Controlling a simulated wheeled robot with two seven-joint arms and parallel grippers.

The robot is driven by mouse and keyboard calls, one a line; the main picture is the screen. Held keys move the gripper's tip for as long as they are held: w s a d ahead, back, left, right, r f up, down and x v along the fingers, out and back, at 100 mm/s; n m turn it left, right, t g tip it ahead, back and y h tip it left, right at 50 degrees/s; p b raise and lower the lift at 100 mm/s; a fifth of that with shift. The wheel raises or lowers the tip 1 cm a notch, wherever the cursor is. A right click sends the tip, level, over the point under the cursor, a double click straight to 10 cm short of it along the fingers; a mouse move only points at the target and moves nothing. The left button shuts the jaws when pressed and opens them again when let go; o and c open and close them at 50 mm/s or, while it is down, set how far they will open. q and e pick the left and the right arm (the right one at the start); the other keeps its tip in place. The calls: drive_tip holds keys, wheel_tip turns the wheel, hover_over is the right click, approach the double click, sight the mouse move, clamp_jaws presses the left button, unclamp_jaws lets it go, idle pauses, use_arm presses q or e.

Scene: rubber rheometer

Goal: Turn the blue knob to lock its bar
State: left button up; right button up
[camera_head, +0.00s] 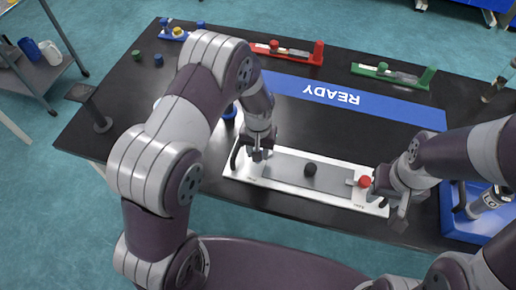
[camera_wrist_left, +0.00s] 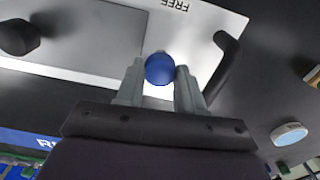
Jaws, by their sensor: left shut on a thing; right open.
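A white plate (camera_head: 300,187) with a grey bar lies near the table's front edge. A black knob (camera_head: 310,169) stands mid-bar, and a red knob (camera_head: 365,181) is at its right end. The blue knob (camera_wrist_left: 160,68) shows in the left wrist view, between the fingertips of my left gripper (camera_wrist_left: 160,85), which is shut on it. In the head view my left gripper (camera_head: 260,154) is at the plate's left end and hides the blue knob. My right gripper (camera_head: 399,207) is open beside the plate's right end, near the red knob.
A blue READY strip (camera_head: 335,95) lies behind the plate. Red (camera_head: 290,52) and green (camera_head: 392,75) fixtures stand at the back. A blue tray (camera_head: 456,228) is at the right. A black curved handle (camera_wrist_left: 224,62) rises close to my left gripper.

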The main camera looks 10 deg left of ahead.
use_arm(q)
drive_tip(key=m, duration=0.4)
drive_tip(key=shift+w+r+m+p, duration=0.1)
drive_tip(key=shift+r+m+p, duration=0.05)
drive_tip(key=shift+m+p, duration=0.15)
drive_tip(key=shift+m, duration=2.5)
drive_tip(key=o, duration=1)
drive_tip(key=shift+o, duration=0.2)
wheel_tip(320, 180, up, 13)
drive_tip(key=shift+f+b, duration=0.2)
drive_tip(key=shift+b, duration=0.2)
